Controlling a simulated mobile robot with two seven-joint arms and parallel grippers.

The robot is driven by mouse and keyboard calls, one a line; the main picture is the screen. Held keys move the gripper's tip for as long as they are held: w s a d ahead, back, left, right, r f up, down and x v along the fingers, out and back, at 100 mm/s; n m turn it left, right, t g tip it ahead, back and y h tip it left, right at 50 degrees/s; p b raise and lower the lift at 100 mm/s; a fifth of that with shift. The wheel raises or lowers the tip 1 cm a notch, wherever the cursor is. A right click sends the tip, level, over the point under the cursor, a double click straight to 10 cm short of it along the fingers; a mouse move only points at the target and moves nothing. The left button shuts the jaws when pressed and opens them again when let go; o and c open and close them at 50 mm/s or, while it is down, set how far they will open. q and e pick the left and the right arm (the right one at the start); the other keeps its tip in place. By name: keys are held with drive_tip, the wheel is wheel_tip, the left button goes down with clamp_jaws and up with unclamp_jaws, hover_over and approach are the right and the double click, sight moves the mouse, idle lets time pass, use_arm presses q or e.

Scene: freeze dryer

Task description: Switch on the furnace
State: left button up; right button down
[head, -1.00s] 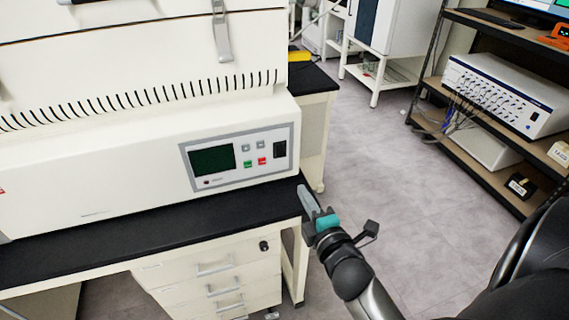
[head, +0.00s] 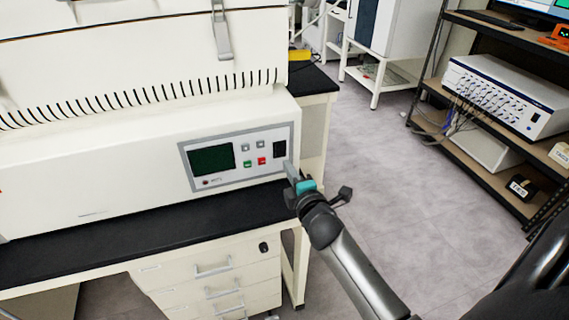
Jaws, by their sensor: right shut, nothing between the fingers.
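The white furnace (head: 90,180) stands on a black bench top at the left. Its control panel (head: 186,158) has a dark green screen (head: 212,160), a green button (head: 247,163), a red button (head: 262,161), two grey buttons above them and a black rocker switch (head: 279,149) at the right end. My right gripper (head: 289,168) is shut and empty. Its tip appears just below the black switch, in front of the panel's lower right corner. I cannot tell whether it touches the panel. My left gripper is not in view.
The black bench top (head: 140,222) has a white drawer unit (head: 190,285) below it. A shelf rack (head: 480,120) with a white instrument is at the right. Open grey floor lies between.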

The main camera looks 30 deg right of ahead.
sight(281, 155)
drive_tip(key=shift+b+x, duration=0.3)
drive_tip(key=shift+x, duration=1.55)
drive_tip(key=shift+w+f+b, duration=0.1)
drive_tip(key=shift+f+b, duration=0.1)
drive_tip(key=shift+b, duration=0.6)
drive_tip(key=shift+r, duration=0.15)
